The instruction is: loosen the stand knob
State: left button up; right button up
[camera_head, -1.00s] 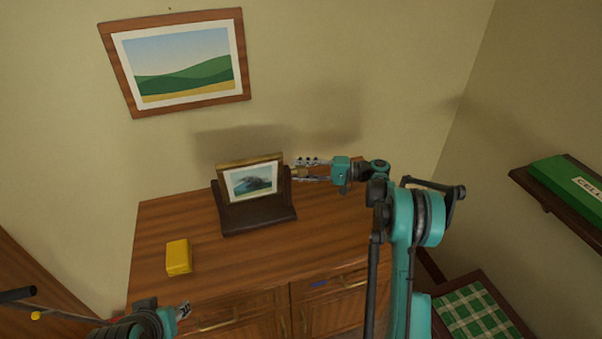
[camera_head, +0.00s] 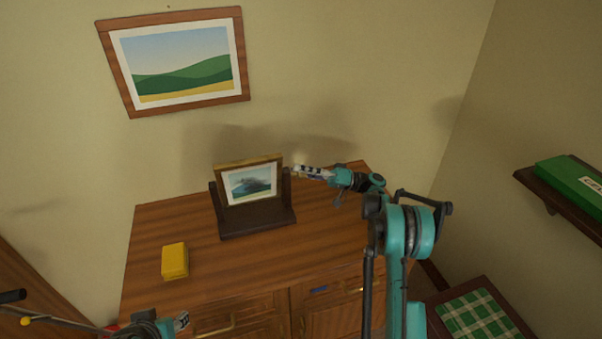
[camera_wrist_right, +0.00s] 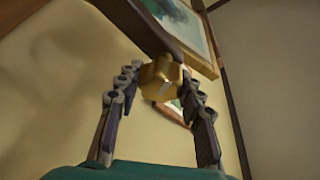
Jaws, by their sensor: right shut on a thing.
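The stand (camera_head: 258,222) is a dark wooden base with uprights on the cabinet, holding a small framed picture (camera_head: 250,184) of a dark landscape. The brass stand knob (camera_wrist_right: 160,78) is a faceted yellow knob on the side of the upright in the right wrist view. My right gripper (camera_head: 297,170) reaches it from the right, and its two fingers (camera_wrist_right: 158,88) close on the knob from both sides. In the head view the fingers largely hide the knob. My left gripper (camera_head: 182,321) is low at the bottom left, away from the stand; its jaws are too small to judge.
The wooden cabinet top (camera_head: 330,215) is clear around the stand except for a yellow block (camera_head: 175,261) at the left. A framed landscape (camera_head: 178,60) hangs on the wall behind. A shelf with a green box (camera_head: 570,182) and a green checked seat (camera_head: 480,315) are at the right.

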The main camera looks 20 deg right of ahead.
jog(key=shift+s+f+n, duration=0.1)
jog(key=shift+n, duration=0.4)
jog(key=o, duration=1.2)
jog(key=shift+c, duration=0.2)
jog(key=shift+d, duration=0.1)
jog(key=v, duration=1.1)
jog(key=shift+d+f, duration=0.2)
jog(key=shift+d, duration=0.2)
